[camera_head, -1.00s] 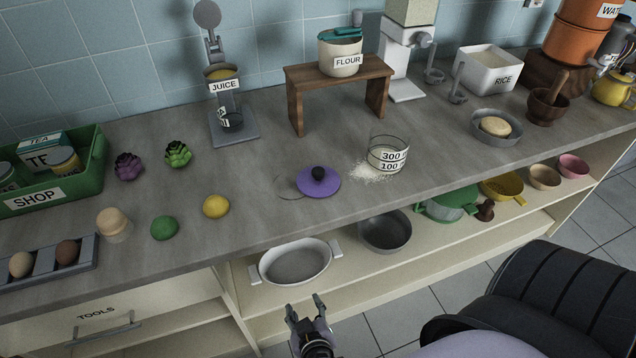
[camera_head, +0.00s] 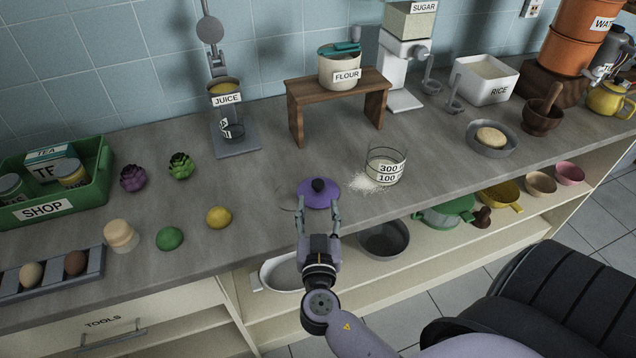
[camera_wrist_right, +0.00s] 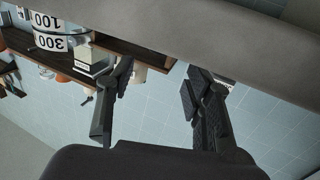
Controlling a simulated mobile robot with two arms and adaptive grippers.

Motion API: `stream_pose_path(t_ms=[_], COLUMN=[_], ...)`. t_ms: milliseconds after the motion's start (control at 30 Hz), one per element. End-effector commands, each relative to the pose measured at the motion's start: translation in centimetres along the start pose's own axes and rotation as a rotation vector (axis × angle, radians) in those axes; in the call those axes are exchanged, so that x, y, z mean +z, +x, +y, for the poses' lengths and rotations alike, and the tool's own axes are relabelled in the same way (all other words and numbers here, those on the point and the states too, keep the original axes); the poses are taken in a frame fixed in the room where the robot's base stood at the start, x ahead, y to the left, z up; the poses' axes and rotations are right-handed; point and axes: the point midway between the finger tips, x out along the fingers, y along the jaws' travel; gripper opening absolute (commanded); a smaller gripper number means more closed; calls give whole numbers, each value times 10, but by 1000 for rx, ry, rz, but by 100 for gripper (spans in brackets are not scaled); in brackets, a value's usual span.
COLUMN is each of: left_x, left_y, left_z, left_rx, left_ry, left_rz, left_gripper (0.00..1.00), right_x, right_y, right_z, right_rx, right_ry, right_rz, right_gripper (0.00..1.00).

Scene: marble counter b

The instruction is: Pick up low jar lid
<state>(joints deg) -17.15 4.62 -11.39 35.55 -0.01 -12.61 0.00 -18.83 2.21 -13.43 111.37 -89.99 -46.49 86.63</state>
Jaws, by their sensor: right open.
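The low jar lid (camera_head: 319,187) is a purple disc with a dark round knob. It lies on the grey counter, left of the measuring glass, in the head view. My right gripper (camera_head: 319,208) is open, with its fingers pointing at the front edge of the lid; I cannot tell whether they touch it. In the right wrist view the open fingers (camera_wrist_right: 158,85) are apart with nothing seen between them, and the lid is not visible there. My left gripper is not in view.
A measuring glass (camera_head: 384,166) with white powder around it stands right of the lid. A thin clear rim shows at the lid's left. A wooden stand (camera_head: 340,97) is behind.

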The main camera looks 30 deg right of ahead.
Motion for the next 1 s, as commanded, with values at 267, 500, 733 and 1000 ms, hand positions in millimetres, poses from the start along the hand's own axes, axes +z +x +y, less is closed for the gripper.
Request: stream_pose_path(t_ms=[267,500,733,1000], left_x=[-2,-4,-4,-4], left_y=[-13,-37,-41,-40], left_z=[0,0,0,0], left_rx=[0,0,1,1], left_ry=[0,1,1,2], left_rz=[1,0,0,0], left_gripper=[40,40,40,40], right_x=[-2,-5,-1,0], right_y=[22,55,70,70], right_z=[0,1,1,1], right_rx=[0,-1,0,-1], right_ry=[-1,-3,-1,0], right_rz=[-1,0,-1,-2], right_gripper=[47,47,47,40])
